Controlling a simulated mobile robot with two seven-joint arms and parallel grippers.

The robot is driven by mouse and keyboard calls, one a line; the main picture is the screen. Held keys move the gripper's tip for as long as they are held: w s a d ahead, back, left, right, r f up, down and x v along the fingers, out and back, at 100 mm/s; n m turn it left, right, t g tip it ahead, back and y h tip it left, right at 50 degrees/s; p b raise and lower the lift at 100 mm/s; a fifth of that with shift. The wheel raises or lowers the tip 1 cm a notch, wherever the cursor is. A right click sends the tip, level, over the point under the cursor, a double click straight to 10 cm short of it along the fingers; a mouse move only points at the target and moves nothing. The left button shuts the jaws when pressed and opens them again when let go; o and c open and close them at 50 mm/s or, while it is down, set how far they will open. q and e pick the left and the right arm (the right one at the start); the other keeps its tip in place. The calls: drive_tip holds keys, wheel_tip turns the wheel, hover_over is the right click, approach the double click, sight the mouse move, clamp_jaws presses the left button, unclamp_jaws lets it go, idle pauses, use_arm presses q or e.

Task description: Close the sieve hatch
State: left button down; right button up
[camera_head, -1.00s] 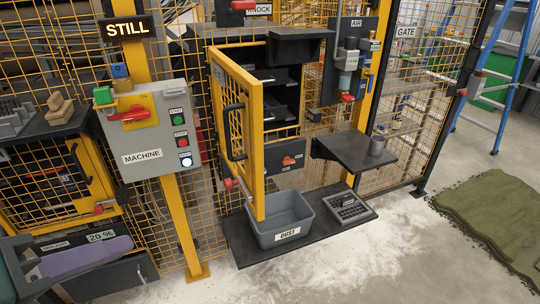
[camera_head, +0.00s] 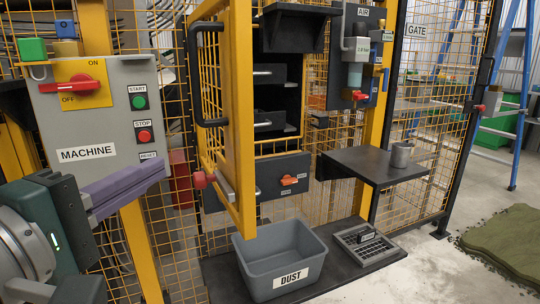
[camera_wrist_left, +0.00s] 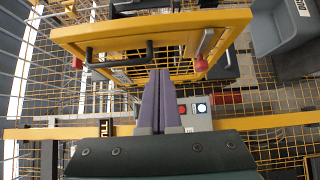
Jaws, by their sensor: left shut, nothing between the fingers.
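The sieve hatch is a yellow-framed mesh door (camera_head: 238,110) that stands open, swung out from the dark machine opening behind it. It has a black bar handle (camera_head: 195,75) and a red-knobbed latch (camera_head: 203,180) low on its frame. My left gripper (camera_head: 160,170) is shut and empty, left of the hatch and in front of the machine box, apart from the hatch in the head view. In the left wrist view, its purple fingers (camera_wrist_left: 160,78) point toward the hatch frame (camera_wrist_left: 150,27); contact cannot be told there. My right gripper is not in view.
A grey machine control box (camera_head: 105,130) stands at left. A grey dust bin (camera_head: 262,258) sits below the hatch on a dark base plate.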

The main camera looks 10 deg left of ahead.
use_arm(q)
drive_tip(key=b, duration=0.1)
approach(235, 137)
drive_tip(key=w+a, duration=0.3)
drive_tip(key=w+d, duration=0.2)
drive_tip(key=d, duration=0.1)
drive_tip(key=shift+w, duration=0.25)
drive_tip(key=shift+w+d, duration=0.3)
drive_tip(key=shift+d, duration=0.05)
drive_tip(key=shift+d, duration=0.1)
